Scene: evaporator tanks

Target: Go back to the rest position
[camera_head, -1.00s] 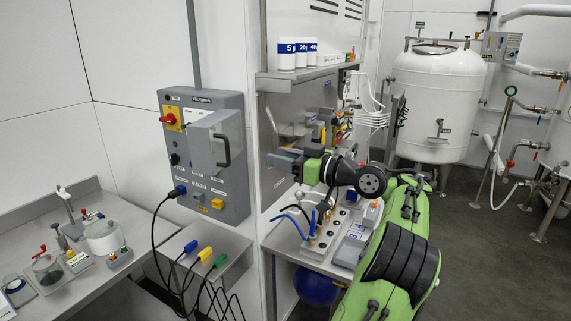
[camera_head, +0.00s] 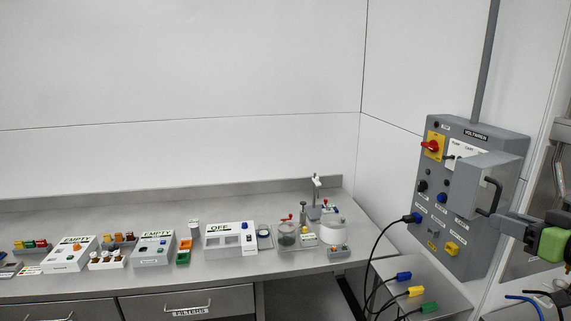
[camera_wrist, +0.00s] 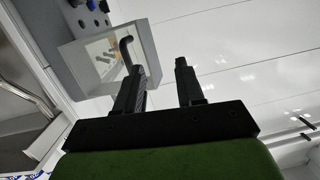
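My gripper (camera_wrist: 161,78) shows in the wrist view with its two dark fingers apart and nothing between them. In the head view my gripper (camera_head: 506,226) is at the right edge, in front of the lower right of the grey wall panel. In the wrist view the box cover (camera_wrist: 110,60) lies to the left of the fingers. Whether my gripper touches the cover cannot be told.
A steel bench (camera_head: 330,197) along the back wall carries several small devices and racks. A lower steel shelf (camera_head: 437,304) holds blue, yellow and green plugs with black cables. The wall above the bench is bare.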

